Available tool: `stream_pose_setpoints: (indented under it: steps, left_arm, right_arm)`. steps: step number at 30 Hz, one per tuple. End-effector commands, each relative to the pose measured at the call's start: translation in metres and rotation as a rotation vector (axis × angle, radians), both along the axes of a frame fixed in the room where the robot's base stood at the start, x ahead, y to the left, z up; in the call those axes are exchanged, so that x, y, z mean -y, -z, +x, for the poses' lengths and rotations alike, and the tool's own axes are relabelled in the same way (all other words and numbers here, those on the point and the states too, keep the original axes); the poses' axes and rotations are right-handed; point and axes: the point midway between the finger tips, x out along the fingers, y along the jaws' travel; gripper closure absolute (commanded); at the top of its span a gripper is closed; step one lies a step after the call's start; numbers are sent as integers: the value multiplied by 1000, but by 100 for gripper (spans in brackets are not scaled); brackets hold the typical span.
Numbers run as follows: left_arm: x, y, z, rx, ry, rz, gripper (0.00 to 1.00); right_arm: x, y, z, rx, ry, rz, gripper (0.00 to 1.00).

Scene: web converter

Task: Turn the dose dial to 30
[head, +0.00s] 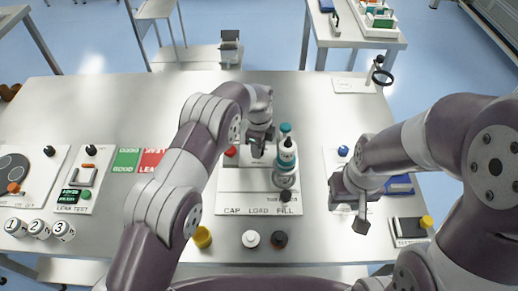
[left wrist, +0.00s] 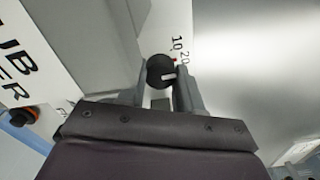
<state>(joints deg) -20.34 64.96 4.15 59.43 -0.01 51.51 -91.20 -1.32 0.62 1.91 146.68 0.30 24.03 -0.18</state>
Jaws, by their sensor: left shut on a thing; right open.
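The dose dial is a round black knob (left wrist: 157,68) with a white mark, seen in the left wrist view between my left gripper's fingers. No 30 is readable. My left gripper (left wrist: 162,92) is shut on the dial. In the head view my left gripper (head: 258,147) is at the centre station, and its hand hides the dial. My right gripper (head: 352,208) is open and empty, above the table right of the station.
The centre station (head: 258,202) carries a teal-topped bottle (head: 286,152) close to the right of my left gripper. Yellow (head: 202,237), white (head: 251,239) and black (head: 280,239) round pieces stand in front. Green and red trays (head: 126,160) lie left. The table's back left is clear.

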Motion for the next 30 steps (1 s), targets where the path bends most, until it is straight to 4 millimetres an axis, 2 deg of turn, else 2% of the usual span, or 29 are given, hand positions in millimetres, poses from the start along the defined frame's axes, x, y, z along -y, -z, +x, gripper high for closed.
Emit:
stream_pose_setpoints:
  steps: [12, 30]
  left_arm:
    - [0, -1, 1, 4, 216, -2, 96]
    - [0, -2, 1, 4, 260, -1, 96]
  right_arm:
    - [0, 9, 0, 0, 0, 0, 57]
    - [0, 9, 0, 0, 0, 0, 57]
